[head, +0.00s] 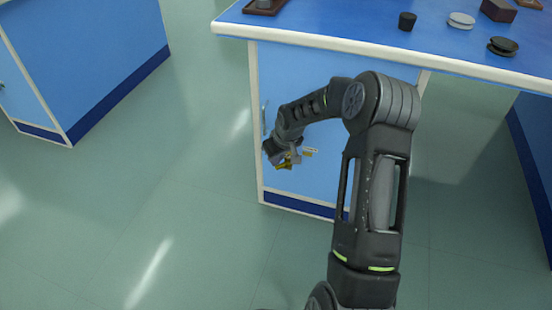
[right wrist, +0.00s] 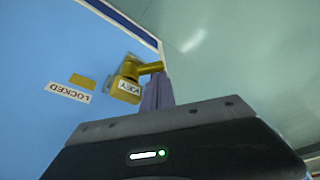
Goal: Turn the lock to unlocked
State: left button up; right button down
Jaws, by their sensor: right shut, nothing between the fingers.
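The lock is a yellow-gold fitting (right wrist: 130,72) on the blue cabinet door, with a yellow block marked KEY. A gold bar runs from it towards my fingers. A white label reading LOCKED (right wrist: 68,93) appears upside down beside it, with a small yellow patch (right wrist: 83,81) next to the label. My right gripper (right wrist: 158,92) is shut and empty, its fingers right by the gold bar; I cannot tell whether they touch. In the head view my right gripper (head: 291,158) is at the cabinet front, partly hiding the yellow lock parts (head: 285,165). My left gripper is not in view.
The blue bench top (head: 330,22) with a white edge stands above the cabinet. It carries a dark cup (head: 407,21), a white disc (head: 461,20), a dark disc (head: 503,46) and a brown block (head: 497,10). Another blue cabinet (head: 85,50) stands left. The floor between is clear.

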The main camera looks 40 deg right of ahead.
jog(key=shift+s+n+p, duration=0.2)
jog(key=shift+n+p, duration=0.2)
jog(key=shift+p, duration=0.05)
jog(key=shift+s+a+r+n+y+p, duration=0.1)
jog(key=shift+s+n+y+p, duration=0.15)
jog(key=shift+n+p, duration=0.35)
jog(key=shift+s+n+y+p, duration=0.1)
jog(key=shift+n+y+p, duration=0.25)
jog(key=shift+p, duration=0.3)
jog(key=shift+s+n+y+p, duration=0.25)
jog(key=shift+n+p, duration=0.35)
jog(key=shift+n, duration=0.3)
jog(key=shift+s+n+y+p, duration=0.15)
jog(key=shift+s+n+p, duration=0.2)
jog(key=shift+n+p, duration=0.35)
jog(key=n, duration=0.2)
jog(key=s+d+n+g+y, duration=0.1)
jog(key=n, duration=0.2)
jog(key=s+n+g+p, duration=0.1)
jog(key=n, duration=0.1)
jog(key=shift+s+d+n+y, duration=0.2)
jog(key=shift+s+n+y, duration=0.05)
jog(key=shift+y, duration=0.05)
jog(key=shift+s+d, duration=0.25)
jog(key=shift+d, duration=0.1)
